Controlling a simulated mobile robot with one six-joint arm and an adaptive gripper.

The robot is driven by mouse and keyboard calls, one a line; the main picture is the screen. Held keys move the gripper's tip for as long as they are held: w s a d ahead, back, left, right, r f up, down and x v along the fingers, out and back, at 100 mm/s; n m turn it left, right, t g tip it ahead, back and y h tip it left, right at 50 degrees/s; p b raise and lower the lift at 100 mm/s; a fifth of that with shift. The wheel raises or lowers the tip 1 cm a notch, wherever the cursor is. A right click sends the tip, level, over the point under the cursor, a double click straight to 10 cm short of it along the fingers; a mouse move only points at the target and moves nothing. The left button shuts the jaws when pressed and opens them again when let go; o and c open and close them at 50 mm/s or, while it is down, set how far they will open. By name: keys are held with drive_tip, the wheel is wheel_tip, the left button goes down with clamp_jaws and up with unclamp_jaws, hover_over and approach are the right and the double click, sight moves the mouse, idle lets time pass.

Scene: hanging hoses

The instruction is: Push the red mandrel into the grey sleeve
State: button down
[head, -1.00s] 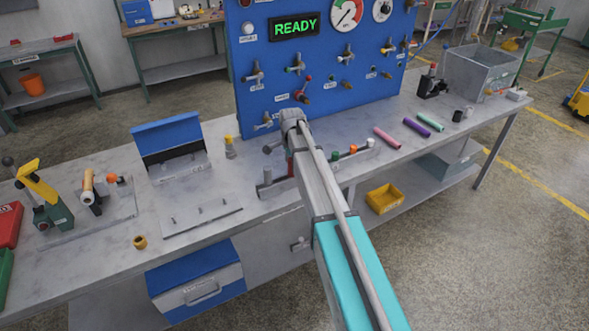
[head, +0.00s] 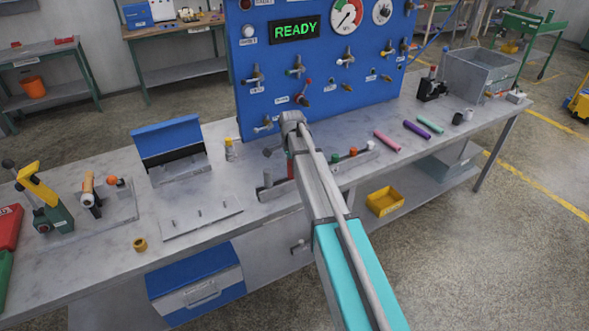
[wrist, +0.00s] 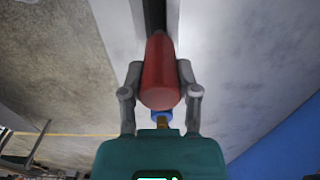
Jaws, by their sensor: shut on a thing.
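My gripper (wrist: 159,70) is shut on the red mandrel (wrist: 159,82) in the wrist view, one finger on each side of it. The mandrel's rounded near end shows between the fingers. A dark strip (wrist: 154,14) lies past its far end; I cannot tell whether the two touch. In the head view my arm hides the gripper, and only a red sliver (head: 290,168) shows beside it, near the rack. I cannot make out the grey sleeve for sure in either view.
The rack (head: 362,157) with coloured pieces stands by my arm. The blue panel (head: 320,75) rises behind. A grey plate (head: 201,217) and a brass ring (head: 140,244) lie to the left.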

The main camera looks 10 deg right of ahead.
drive_tip(key=shift+r, duration=0.1)
wheel_tip(320, 180, up, 3)
drive_tip(key=p, duration=0.3)
drive_tip(key=shift+r, duration=0.15)
drive_tip(key=s+a+r+p, duration=0.1)
drive_tip(key=s+r+p, duration=0.8)
drive_tip(key=s, duration=0.5)
drive_tip(key=shift+r+p, duration=0.25)
drive_tip(key=shift+p, duration=0.25)
drive_tip(key=shift+a, duration=0.1)
drive_tip(key=shift+s+f+b, duration=0.1)
drive_tip(key=shift+f+b, duration=0.85)
drive_tip(key=shift+b, duration=0.05)
